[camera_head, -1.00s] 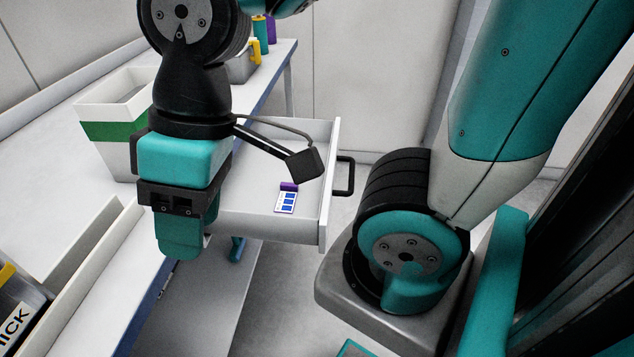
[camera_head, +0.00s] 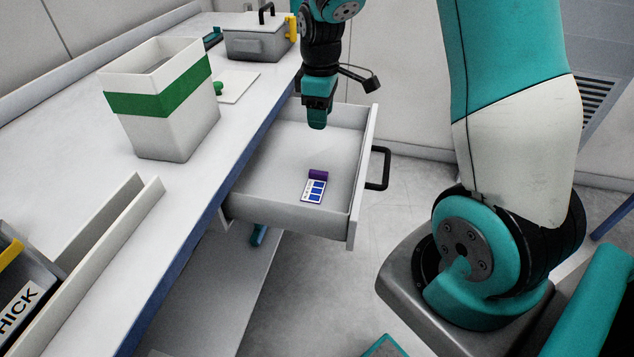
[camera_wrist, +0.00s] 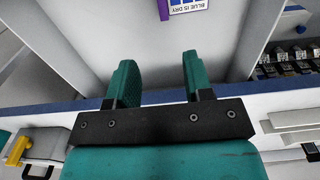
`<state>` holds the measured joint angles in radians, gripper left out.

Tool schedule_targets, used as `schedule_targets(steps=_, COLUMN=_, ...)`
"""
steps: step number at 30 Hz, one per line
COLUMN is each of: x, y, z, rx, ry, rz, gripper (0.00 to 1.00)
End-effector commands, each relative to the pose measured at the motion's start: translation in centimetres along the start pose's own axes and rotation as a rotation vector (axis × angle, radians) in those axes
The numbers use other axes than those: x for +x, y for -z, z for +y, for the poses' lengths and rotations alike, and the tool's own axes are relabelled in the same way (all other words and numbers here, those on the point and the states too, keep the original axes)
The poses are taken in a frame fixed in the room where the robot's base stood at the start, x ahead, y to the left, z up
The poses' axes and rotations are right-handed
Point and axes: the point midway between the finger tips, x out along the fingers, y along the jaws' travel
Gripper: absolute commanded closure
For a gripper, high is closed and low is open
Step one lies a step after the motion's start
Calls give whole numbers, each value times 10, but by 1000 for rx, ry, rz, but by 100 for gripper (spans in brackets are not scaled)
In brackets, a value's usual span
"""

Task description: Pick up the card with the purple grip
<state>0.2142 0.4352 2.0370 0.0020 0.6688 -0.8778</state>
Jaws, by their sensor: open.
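The card (camera_head: 313,192) lies flat in the open drawer, near its front. It is white with blue squares and has a purple grip (camera_head: 318,174) along its far edge. In the wrist view the card (camera_wrist: 187,6) shows at the top edge, partly cut off, with the words "BLUE IS DRY" and its purple grip (camera_wrist: 163,9) at its left. My gripper (camera_head: 317,124) is above the back part of the drawer, apart from the card. In the wrist view my gripper (camera_wrist: 162,75) is open, with nothing between its fingers.
The drawer (camera_head: 270,192) is pulled out from the bench (camera_head: 188,188); its black handle (camera_head: 378,168) faces right. A white bin with a green band (camera_head: 160,110) stands on the bench. A grey lidded box (camera_head: 258,42) stands farther back. The drawer floor around the card is clear.

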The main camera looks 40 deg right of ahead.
Motion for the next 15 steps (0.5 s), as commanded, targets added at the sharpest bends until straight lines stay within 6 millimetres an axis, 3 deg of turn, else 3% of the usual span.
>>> schedule_targets(steps=9, x=72, y=0, z=-2, rx=-1, ry=6, rz=-4, gripper=53)
schedule_targets(steps=15, x=102, y=0, z=-2, rx=-1, ry=3, rz=-1, gripper=53)
